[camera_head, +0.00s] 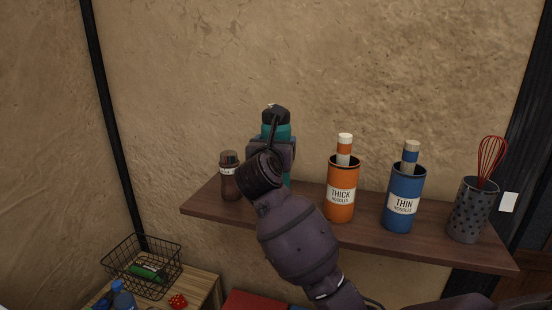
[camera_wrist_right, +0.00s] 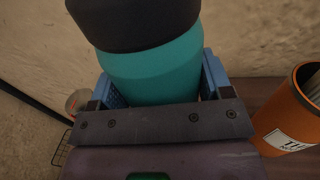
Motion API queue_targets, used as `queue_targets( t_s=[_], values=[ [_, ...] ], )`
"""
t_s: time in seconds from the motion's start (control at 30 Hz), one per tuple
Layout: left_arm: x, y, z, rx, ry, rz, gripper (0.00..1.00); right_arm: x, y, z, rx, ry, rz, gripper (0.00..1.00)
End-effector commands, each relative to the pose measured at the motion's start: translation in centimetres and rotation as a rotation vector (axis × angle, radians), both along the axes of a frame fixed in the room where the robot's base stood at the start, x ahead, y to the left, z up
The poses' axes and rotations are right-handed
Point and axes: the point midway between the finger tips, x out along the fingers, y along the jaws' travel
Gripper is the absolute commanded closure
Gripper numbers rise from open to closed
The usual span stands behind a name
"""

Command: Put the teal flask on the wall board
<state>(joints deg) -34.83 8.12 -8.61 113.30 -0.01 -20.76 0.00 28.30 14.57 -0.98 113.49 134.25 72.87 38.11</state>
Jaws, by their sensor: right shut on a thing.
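The teal flask (camera_head: 276,130) with a black cap is upright at the wall board (camera_head: 300,217), a brown wooden shelf on the wall. It stands between a brown shaker and an orange canister. My right gripper (camera_head: 271,150) is shut around the flask's body. In the right wrist view the flask (camera_wrist_right: 155,68) sits between the blue finger pads of my right gripper (camera_wrist_right: 160,85). The flask's base is hidden behind my arm, so I cannot tell whether it touches the board. My left gripper is not in view.
On the board stand the brown shaker (camera_head: 230,180), orange canister (camera_head: 341,195), blue canister (camera_head: 403,205) and a grey holder (camera_head: 469,215) with a red whisk (camera_head: 491,157). Below left, a wire basket (camera_head: 143,268) rests on a small table (camera_head: 196,291).

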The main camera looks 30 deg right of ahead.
Motion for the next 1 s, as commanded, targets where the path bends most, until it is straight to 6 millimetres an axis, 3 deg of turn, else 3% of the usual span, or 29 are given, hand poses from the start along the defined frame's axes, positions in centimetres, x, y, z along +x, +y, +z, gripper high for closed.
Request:
queue_targets(
  t_s=[0.27,0.7,0.73,0.87,1.0],
  values=[
    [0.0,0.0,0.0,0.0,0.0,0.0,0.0,0.0,0.0,-3.3,-0.002,0.001,0.0,0.66],
    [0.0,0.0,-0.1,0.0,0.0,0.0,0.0,0.0,0.0,-3.9,0.0,0.0,0.0,0.66],
    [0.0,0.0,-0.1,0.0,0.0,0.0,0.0,0.0,0.0,-3.9,0.001,0.002,0.0,0.25],
    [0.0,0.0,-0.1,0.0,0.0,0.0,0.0,0.0,0.0,-3.9,0.0,0.001,0.0,0.05],
    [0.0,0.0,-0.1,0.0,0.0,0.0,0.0,0.0,0.0,-3.9,0.0,0.001,0.0,0.02]
  ],
)
